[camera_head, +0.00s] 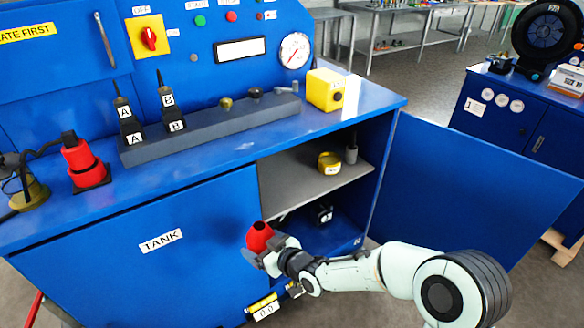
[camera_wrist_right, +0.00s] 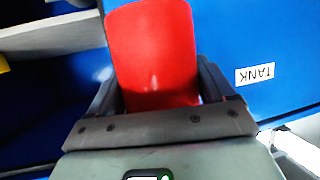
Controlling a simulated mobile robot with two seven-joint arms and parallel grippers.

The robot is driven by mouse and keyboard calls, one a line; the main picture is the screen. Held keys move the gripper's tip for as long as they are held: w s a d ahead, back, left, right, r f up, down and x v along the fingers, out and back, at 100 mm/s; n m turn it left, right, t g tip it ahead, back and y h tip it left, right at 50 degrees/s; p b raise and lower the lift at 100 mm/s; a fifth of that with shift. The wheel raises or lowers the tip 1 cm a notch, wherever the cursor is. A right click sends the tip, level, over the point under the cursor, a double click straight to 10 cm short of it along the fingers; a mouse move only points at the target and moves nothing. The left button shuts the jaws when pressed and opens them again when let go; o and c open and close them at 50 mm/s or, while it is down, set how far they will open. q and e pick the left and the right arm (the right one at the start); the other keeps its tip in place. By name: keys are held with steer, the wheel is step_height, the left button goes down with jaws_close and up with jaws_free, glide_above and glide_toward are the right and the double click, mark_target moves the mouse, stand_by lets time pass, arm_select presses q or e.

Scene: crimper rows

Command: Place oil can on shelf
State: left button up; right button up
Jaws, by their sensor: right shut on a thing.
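A red can (camera_head: 259,237), which I take to be the oil can, is held in my right gripper (camera_head: 268,256) in front of the blue cabinet, near the left side of its opening. In the right wrist view the red can (camera_wrist_right: 153,55) sits between both fingers of the gripper (camera_wrist_right: 158,100). The grey shelf (camera_head: 290,190) is inside the open cabinet, behind and above the gripper in the head view. It also shows at the upper left of the wrist view (camera_wrist_right: 50,36). My left gripper is not in view.
On the shelf's right side are a yellow item (camera_head: 329,163) and a grey cylinder (camera_head: 351,150). A dark item (camera_head: 322,214) stands below. The open blue door (camera_head: 470,190) is at right; the TANK panel (camera_head: 140,255) is at left. The shelf's left and front look clear.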

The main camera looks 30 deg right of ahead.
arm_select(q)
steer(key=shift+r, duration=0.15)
arm_select(e)
steer(key=shift+a+r, duration=0.15)
steer(key=shift+r, duration=0.05)
